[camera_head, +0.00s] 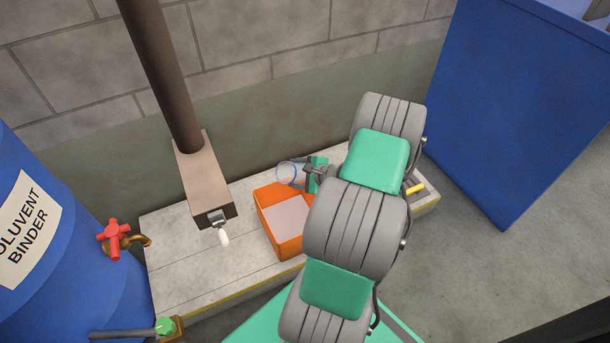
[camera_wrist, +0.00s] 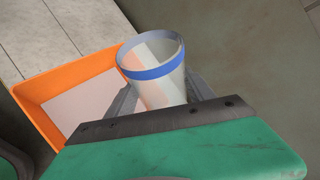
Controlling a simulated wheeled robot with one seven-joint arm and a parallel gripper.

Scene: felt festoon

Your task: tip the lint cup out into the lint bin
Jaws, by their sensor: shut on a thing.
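The lint cup (camera_wrist: 153,75) is clear with a blue band near its rim, and in the wrist view it stands between my fingers. My gripper (camera_head: 305,173) is shut on it; in the head view the cup (camera_head: 288,172) shows as a clear round shape at the fingertips. The cup is over or beside the back edge of the orange bin (camera_head: 270,222); I cannot tell its exact height. The bin, taken as the lint bin, has a pale grey inside and also shows in the wrist view (camera_wrist: 40,95). I cannot make out any lint in the cup.
The bin stands on a pale plank bench (camera_head: 180,265). A brown post with a box and lever (camera_head: 205,180) stands left of it. A blue drum (camera_head: 60,240) with a red tap is at far left. A blue cabinet (camera_head: 520,100) is at right. A yellow item (camera_head: 415,189) lies behind my arm.

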